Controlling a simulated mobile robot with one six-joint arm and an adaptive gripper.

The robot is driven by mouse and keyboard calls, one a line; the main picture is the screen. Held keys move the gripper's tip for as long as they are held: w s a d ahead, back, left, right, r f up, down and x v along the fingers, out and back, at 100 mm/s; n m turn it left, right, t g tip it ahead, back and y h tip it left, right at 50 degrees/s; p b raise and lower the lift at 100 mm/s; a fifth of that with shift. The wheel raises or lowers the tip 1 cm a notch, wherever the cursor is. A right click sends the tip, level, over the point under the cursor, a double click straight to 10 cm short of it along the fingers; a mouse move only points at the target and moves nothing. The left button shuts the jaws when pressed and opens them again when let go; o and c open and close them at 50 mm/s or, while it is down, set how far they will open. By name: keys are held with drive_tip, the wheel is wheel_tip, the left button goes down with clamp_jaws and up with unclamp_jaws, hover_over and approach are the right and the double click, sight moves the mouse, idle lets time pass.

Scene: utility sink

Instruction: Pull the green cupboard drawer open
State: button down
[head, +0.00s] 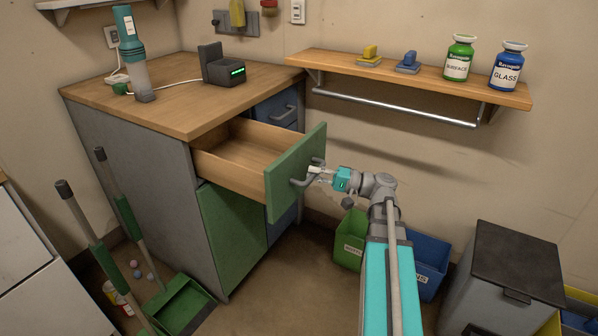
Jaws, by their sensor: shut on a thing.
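The green cupboard drawer (296,173) is in the head view, left of centre. It stands well out of the cupboard, and its bare wooden inside (240,157) shows empty where I can see it. A grey bar handle (305,181) is on its green front. My gripper (318,174) is at the handle, reaching it from the right, and is shut on it. The fingertips are small in the picture and partly merge with the handle.
A handheld vacuum (133,60) and a dark charger box (224,68) stand on the cupboard top (180,110). A shelf (420,78) with bottles is at right. Green (350,240) and blue (428,262) bins and a grey bin (505,280) stand on the floor. A broom and dustpan (180,305) are at left.

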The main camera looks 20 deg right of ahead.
drive_tip(key=shift+s+d, duration=0.6)
drive_tip(key=shift+s, duration=0.25)
drive_tip(key=c, duration=0.6)
unclamp_jaws()
drive_tip(key=shift+c, duration=0.2)
drive_tip(key=shift+d, duration=0.1)
